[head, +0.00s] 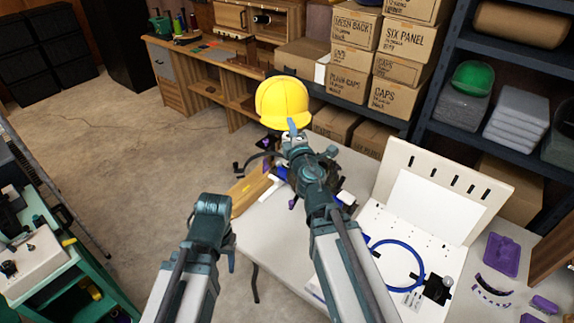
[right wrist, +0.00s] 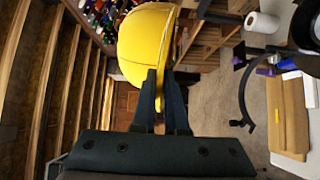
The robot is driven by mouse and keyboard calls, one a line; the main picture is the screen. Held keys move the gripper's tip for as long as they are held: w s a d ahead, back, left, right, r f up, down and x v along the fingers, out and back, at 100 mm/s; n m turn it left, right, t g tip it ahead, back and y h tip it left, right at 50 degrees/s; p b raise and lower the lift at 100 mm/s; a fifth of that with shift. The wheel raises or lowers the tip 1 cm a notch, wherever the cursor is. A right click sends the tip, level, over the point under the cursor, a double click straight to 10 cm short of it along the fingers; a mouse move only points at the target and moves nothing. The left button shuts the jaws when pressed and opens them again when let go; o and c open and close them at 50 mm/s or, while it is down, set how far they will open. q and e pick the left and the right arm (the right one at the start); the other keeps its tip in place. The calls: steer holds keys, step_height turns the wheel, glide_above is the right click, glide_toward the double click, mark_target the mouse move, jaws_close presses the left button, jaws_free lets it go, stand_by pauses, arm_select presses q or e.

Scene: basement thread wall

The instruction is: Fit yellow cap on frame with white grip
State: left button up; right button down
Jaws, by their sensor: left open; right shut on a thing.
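The yellow cap (head: 283,100) is held up in front of the shelves, its rounded crown toward the head camera. My right gripper (head: 292,126) is shut on its lower edge. In the right wrist view the cap (right wrist: 146,42) sits at the tips of the two fingers (right wrist: 158,78). A black curved frame part (head: 250,158) stands at the table's far left end, mostly hidden behind my right arm. It also shows in the right wrist view (right wrist: 244,95), near white and purple pieces; I cannot tell which is its grip. My left gripper (head: 231,260) is low left of the table, open and empty.
A long tan box (head: 250,188) lies on the table edge below the frame. A cream board (head: 450,185), a blue hoop (head: 397,262) and purple parts (head: 503,255) are on the right. Stacked cap boxes (head: 398,68) stand behind. The floor at left is clear.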

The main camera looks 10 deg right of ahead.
step_height(320, 180, down, 16)
steer(key=s+m+g+h+b, duration=0.1)
steer(key=m+g+h+b, duration=0.5)
steer(key=m+h+b, duration=0.3)
steer(key=h+b, duration=0.4)
steer(key=b, duration=0.4)
steer(key=shift+s+f+m+g+h, duration=0.2)
steer(key=shift+f+m+g+h, duration=0.1)
steer(key=shift+m, duration=0.1)
steer(key=shift+a+f+b, duration=0.1)
steer(key=shift+b, duration=0.2)
